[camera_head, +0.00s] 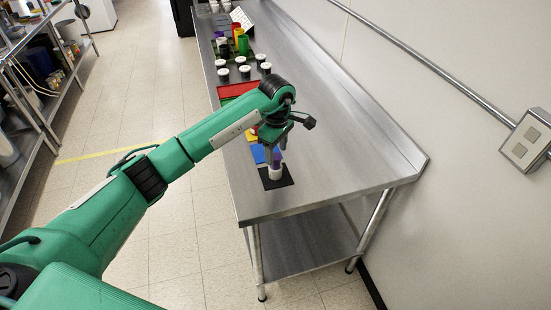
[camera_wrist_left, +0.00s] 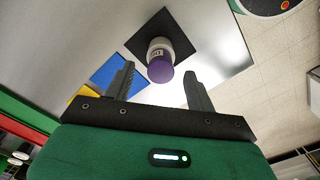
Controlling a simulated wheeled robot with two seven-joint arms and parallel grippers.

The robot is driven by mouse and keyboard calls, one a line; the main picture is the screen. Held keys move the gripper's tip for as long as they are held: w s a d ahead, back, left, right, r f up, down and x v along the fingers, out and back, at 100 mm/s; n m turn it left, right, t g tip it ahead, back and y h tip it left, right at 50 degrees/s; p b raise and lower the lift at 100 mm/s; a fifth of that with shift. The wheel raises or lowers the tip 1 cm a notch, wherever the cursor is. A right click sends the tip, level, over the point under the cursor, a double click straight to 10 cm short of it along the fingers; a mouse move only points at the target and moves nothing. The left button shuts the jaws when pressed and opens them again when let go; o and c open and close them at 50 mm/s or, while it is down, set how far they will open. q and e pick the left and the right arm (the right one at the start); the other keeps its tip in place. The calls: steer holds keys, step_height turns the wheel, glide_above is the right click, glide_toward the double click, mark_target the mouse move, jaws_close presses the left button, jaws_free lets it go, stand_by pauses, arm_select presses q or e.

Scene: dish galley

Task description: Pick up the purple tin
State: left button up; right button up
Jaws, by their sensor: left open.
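The purple tin (camera_head: 275,173) is a small white container with a purple top. It stands on a black square mat (camera_head: 288,181) near the front end of the steel table. In the left wrist view the tin (camera_wrist_left: 160,66) shows its purple lid toward me, with the black mat (camera_wrist_left: 140,39) behind it. My left gripper (camera_head: 276,150) is open and points down over the tin, its fingers partly hiding the top. In the left wrist view the tin appears between the two fingertips, with a gap on each side. My right gripper is not in view.
Blue (camera_head: 257,153) and red (camera_head: 238,90) mats lie farther along the steel table (camera_head: 330,150). Several white-lidded dark jars (camera_head: 245,71) stand beyond, with a green cup (camera_head: 243,45) behind them. The table is clear to the right of the tin, up to the wall.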

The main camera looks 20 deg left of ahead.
mark_target(276, 156)
arm_select(q)
steer(key=shift+a+f+p, duration=0.1)
steer(key=shift+f+p, duration=0.6)
steer(key=shift+f, duration=1.15)
steer(key=shift+c, duration=0.5)
steer(key=c, duration=1)
steer(key=shift+r, duration=0.15)
